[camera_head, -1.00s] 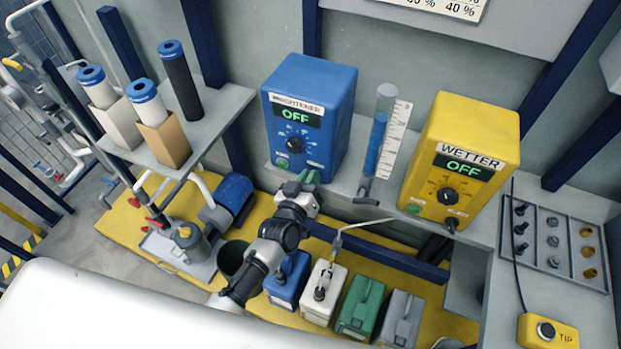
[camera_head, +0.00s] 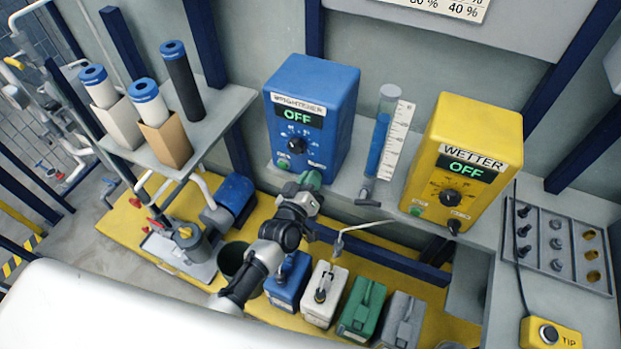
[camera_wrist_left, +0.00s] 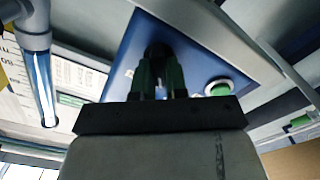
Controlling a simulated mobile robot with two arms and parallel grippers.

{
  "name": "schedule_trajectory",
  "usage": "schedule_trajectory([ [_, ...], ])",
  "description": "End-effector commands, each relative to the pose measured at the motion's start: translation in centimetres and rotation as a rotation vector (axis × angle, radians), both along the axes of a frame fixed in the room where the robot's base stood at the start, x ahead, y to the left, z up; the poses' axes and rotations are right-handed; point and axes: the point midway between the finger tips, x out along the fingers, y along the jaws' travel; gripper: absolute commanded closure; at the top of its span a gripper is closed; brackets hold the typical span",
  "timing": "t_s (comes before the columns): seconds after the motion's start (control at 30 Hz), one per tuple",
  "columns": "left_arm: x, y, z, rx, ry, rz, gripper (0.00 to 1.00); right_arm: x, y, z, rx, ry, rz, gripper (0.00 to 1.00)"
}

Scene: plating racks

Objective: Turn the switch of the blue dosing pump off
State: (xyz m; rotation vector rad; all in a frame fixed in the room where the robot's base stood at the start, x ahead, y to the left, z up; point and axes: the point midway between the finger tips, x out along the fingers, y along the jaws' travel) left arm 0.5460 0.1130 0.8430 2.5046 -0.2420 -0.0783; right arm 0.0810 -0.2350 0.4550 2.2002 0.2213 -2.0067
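The blue dosing pump (camera_head: 345,110) is labelled BRIGHTENER, and its display (camera_head: 297,116) reads OFF in green. Its black dial (camera_head: 297,147) and green button (camera_head: 283,163) show on the front. My left gripper (camera_head: 311,180) is at the lower front of the pump and covers the switch in the head view. In the left wrist view, the green fingers (camera_wrist_left: 159,75) are close together with a narrow gap, their tips at a dark part that looks like the switch (camera_wrist_left: 158,50). The green button (camera_wrist_left: 218,88) is beside them. My right gripper is not in view.
A yellow pump (camera_head: 480,125) labelled WETTER, also reading OFF, stands on the right. A measuring tube (camera_head: 380,135) is between the pumps. Below are blue, white, green (camera_head: 362,310) and grey canisters. A shelf (camera_head: 225,105) with filter cartridges is at left.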

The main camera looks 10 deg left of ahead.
Motion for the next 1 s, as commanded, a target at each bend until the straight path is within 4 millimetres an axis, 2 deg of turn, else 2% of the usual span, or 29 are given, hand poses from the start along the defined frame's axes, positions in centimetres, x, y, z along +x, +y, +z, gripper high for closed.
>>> schedule_trajectory([
  [0.03,-0.1,0.0,-0.2,-0.002,0.005,-0.001,0.8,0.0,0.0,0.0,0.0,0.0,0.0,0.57],
  [0.17,0.0,0.0,-0.1,-0.001,0.002,0.0,0.62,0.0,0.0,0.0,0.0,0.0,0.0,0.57],
  [0.5,-0.6,0.1,-0.1,0.0,0.002,0.0,0.62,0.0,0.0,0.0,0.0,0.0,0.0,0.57],
  [0.57,-1.3,0.2,-0.2,0.001,0.004,0.0,0.62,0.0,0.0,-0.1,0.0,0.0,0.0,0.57],
  [1.0,-9.3,1.8,-0.2,0.001,0.004,0.0,0.62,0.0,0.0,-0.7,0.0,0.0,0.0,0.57],
])
